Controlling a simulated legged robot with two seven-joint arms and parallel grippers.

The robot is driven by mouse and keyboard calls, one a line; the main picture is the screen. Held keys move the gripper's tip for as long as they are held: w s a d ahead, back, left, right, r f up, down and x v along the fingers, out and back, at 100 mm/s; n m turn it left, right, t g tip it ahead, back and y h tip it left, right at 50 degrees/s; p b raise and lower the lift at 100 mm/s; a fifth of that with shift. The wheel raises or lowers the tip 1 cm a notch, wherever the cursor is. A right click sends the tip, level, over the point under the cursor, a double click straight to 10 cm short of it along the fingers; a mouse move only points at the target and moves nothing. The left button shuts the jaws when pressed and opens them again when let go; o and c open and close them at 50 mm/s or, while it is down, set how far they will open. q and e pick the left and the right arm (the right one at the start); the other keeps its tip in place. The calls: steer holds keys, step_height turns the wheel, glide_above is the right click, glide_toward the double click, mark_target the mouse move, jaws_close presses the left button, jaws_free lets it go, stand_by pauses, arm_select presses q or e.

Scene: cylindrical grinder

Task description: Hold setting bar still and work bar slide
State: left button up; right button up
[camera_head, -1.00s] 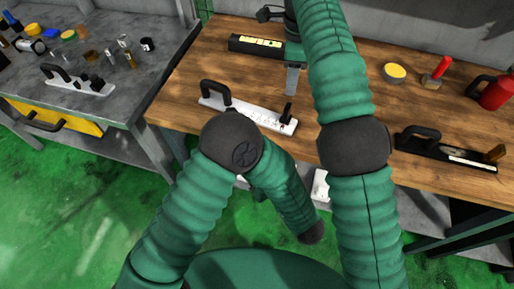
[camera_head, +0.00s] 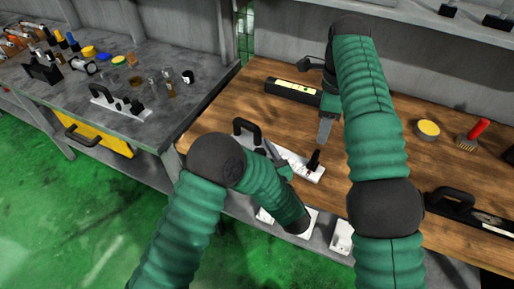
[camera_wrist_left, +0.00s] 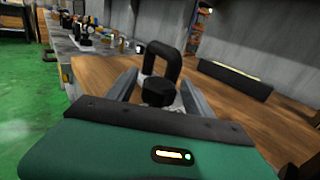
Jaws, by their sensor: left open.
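A white bar (camera_head: 300,165) with a black loop handle at its left end and a black upright knob at its right end lies on the wooden bench near its front edge. My left gripper (camera_head: 272,153) is open beside the white bar, partly hidden by my forearm. I cannot tell which bar is which.
A long black bar (camera_head: 292,91) with a yellow strip lies at the back of the bench. A black handled bar (camera_head: 470,213) lies at the right. A yellow-topped tin (camera_head: 428,130) and red-handled brush (camera_head: 473,135) stand right. A grey table (camera_head: 70,92) adjoins left.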

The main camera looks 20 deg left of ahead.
arm_select(q)
steer(key=shift+w+a, duration=0.2)
steer(key=shift+a, duration=0.15)
steer(key=shift+c, duration=0.3)
steer(key=shift+d, duration=0.1)
jaws_close()
stand_by(0.9)
